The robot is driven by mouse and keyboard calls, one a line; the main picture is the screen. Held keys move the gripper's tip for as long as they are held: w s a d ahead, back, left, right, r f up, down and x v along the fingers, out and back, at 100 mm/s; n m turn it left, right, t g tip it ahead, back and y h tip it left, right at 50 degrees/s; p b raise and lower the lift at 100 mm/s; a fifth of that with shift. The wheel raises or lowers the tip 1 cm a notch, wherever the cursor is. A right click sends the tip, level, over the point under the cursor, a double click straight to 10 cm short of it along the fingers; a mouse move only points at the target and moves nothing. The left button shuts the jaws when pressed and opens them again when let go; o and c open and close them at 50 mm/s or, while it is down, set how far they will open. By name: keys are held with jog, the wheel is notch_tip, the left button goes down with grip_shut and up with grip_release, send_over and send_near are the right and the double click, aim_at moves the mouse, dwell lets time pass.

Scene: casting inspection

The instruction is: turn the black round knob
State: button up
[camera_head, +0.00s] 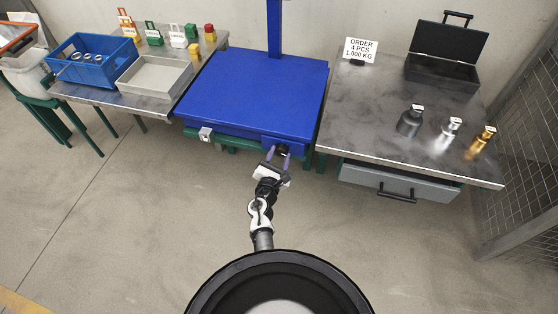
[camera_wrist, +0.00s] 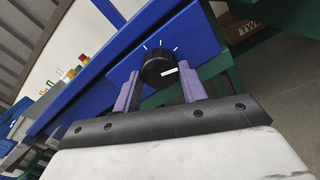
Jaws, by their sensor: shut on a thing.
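The black round knob (camera_wrist: 158,68) sits on the blue front panel of the blue platform, with white tick marks around it and a white pointer line on its face. In the head view the knob (camera_head: 283,150) is small and partly hidden by my gripper. My gripper (camera_wrist: 160,88) has its two purple fingers on either side of the knob, shut on it. In the head view my gripper (camera_head: 275,158) reaches the front right edge of the blue platform (camera_head: 255,85).
A blue crate (camera_head: 90,75) and a grey tray (camera_head: 155,82) are on the left table. The floor in front is clear.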

jog(key=shift+m+b, duration=1.05)
jog(key=shift+m, duration=0.45)
jog(key=shift+r, duration=0.1)
jog(key=o, duration=1)
jog(key=shift+s, duration=0.1)
